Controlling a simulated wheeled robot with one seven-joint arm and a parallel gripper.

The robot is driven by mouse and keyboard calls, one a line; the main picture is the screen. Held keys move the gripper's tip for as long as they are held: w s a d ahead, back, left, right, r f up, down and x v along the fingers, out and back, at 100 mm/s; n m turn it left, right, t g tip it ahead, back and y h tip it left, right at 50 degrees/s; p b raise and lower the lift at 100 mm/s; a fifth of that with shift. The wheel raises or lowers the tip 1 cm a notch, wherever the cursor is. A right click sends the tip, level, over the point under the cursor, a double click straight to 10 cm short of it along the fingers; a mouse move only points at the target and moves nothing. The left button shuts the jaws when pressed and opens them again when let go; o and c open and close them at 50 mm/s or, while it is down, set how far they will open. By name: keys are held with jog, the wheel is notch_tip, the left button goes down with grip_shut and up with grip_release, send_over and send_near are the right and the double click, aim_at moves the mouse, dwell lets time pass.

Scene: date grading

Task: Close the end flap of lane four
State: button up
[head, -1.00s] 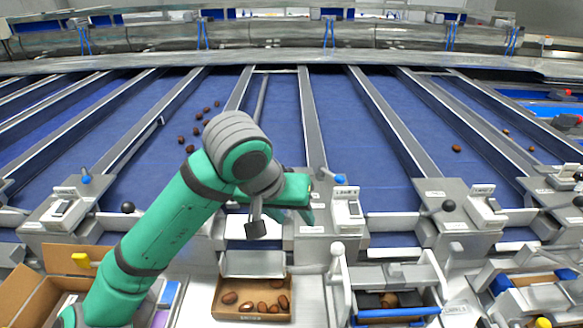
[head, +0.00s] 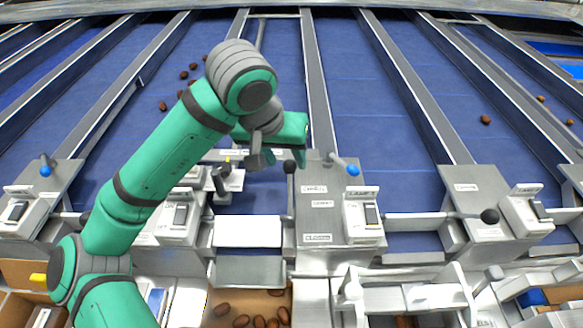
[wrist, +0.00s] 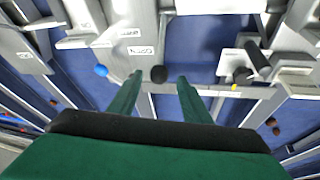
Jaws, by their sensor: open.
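My gripper (head: 290,158) is open above the near end of a blue lane in the middle of the head view. A black ball knob (head: 290,166) on a thin upright-looking rod shows at its fingertips. A pale flat panel (head: 247,231) crosses this lane's end, left of a grey labelled plate (head: 318,232). The lane number is too small to read surely. I cannot tell how far the end flap is swung.
A blue-knobbed lever (head: 352,170) and a switch box (head: 364,217) stand right of the knob. A black-handled device (head: 222,183) stands to the left. Dates lie in a cardboard box (head: 212,295) below. Metal rails divide the lanes.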

jog(key=x, duration=0.8)
jog(key=shift+f, duration=0.3)
jog(key=shift+d, duration=0.1)
grip_shut()
jog(key=shift+d, duration=0.1)
